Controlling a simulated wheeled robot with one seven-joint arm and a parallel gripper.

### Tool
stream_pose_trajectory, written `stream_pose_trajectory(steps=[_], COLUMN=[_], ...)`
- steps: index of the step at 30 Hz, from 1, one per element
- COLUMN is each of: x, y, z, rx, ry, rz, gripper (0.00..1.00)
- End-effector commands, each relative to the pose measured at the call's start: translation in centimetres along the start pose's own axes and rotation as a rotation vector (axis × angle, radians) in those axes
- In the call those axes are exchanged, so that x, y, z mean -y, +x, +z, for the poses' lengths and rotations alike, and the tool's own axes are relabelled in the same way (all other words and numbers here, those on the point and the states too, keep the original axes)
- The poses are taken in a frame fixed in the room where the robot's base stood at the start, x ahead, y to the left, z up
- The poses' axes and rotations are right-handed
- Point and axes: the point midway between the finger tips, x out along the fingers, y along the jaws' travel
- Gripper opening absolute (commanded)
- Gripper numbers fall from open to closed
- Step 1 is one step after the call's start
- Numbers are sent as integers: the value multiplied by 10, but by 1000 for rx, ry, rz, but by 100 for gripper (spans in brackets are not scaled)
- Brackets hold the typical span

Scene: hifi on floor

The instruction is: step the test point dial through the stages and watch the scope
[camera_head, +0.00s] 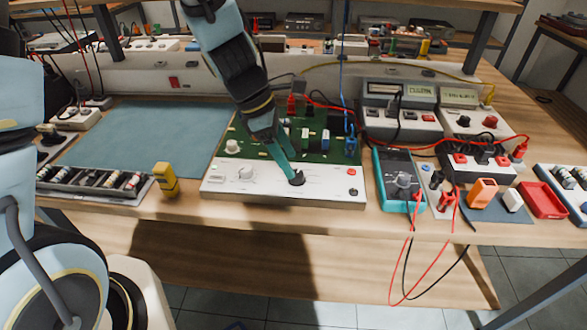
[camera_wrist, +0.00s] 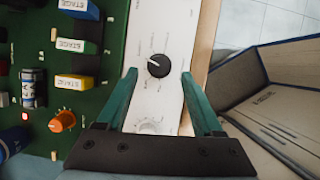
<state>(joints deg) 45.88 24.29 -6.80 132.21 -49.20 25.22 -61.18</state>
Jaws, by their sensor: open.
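The black test point dial (camera_wrist: 158,65) sits on the white front panel (camera_wrist: 150,25) with printed marks around it. Its white pointer line faces left in the wrist view. In the head view my gripper (camera_head: 288,170) comes down over the dial from above. I cannot tell which bench instrument is the scope; two grey units with displays (camera_head: 400,94) (camera_head: 459,97) stand at the right.
A green circuit board (camera_wrist: 108,60) with coloured parts lies behind the panel. A pale knob (camera_head: 247,173) is left of the dial. A teal multimeter (camera_head: 396,170) with red and black leads (camera_head: 413,262) stands to the right. A blue mat (camera_head: 150,135) is bare at left.

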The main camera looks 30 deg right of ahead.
Motion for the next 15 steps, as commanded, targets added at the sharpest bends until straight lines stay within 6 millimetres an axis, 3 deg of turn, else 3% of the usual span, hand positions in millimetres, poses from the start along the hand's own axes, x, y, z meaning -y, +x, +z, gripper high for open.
stream_pose_trajectory(steps=[6,15], x=[0,0], y=[30,38], z=[-1,0], rx=[-1,-1], ry=[0,1], rz=[0,1], gripper=[68,68])
